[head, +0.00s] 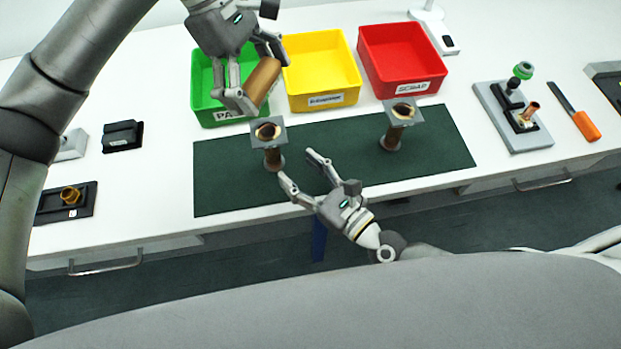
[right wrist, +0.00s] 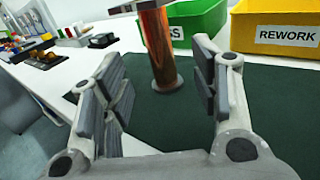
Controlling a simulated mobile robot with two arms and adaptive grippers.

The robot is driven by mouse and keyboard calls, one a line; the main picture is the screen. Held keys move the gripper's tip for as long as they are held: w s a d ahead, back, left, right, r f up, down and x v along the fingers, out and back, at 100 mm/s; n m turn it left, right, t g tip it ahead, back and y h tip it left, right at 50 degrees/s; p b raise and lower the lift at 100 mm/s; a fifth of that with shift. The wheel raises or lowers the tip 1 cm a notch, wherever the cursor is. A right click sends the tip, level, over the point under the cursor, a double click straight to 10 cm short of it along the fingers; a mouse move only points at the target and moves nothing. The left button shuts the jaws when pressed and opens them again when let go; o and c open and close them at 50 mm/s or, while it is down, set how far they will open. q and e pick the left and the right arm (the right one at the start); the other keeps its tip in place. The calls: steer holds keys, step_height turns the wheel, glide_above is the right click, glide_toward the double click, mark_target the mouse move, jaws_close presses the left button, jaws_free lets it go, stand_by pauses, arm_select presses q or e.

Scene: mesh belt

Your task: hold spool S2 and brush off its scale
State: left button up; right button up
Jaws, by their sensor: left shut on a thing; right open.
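My left gripper (head: 256,76) is shut on a copper-brown tube, apparently a spool (head: 264,82), held tilted above the front of the green bin. Two more spools, copper tubes with grey square top flanges and round feet, stand upright on the dark green mat: a left one (head: 272,155) and a right one (head: 394,137). No spool numbers are readable. My right gripper (head: 299,168) is open and empty, just right of and in front of the left spool. In the right wrist view that spool's copper tube (right wrist: 158,50) shows beyond the open fingers, its top cut off.
Green (head: 200,100), yellow (head: 310,98) and red (head: 390,80) bins line the mat's (head: 330,165) back. At right are a grey fixture (head: 500,125) and an orange-handled tool (head: 586,125), possibly the brush. Dark blocks (head: 122,135) lie at left.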

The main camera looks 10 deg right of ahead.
mark_target(277, 152)
steer(key=x, duration=0.9)
steer(key=shift+a, duration=0.1)
jaws_close()
steer(key=shift+c, duration=0.6)
jaws_free()
steer(key=c, duration=1.1)
